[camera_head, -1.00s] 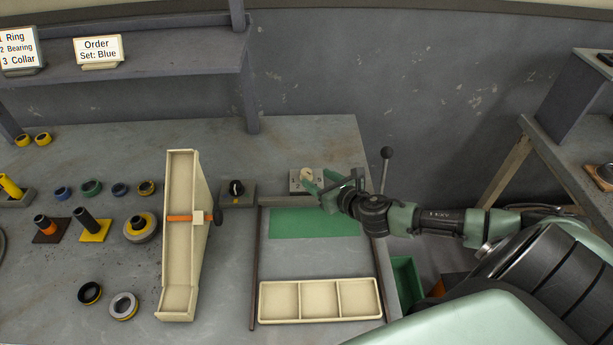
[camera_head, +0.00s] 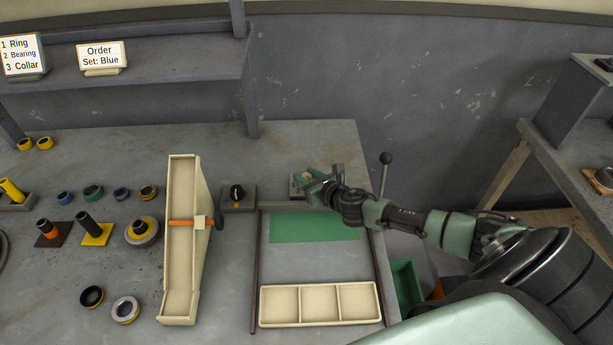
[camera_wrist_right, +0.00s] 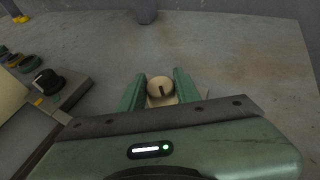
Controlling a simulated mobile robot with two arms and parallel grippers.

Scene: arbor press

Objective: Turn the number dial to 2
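A round cream dial (camera_wrist_right: 160,88) with a short dark mark on its face shows in the right wrist view, between the two green fingers of my right gripper (camera_wrist_right: 159,90). The fingers are open, one on each side of the dial, with a small gap visible beside it. In the head view my right gripper (camera_head: 316,181) is over the dial's pale base plate (camera_head: 295,190) at the back right of the bench and hides most of the dial. No numbers can be read around it. My left gripper is not in view.
A black knob on a grey box (camera_head: 237,193) stands left of the dial. A lever with a ball top (camera_head: 385,158) rises to the right. A cream chute (camera_head: 180,295), a green mat (camera_head: 315,228) and a three-part tray (camera_head: 320,287) lie nearer.

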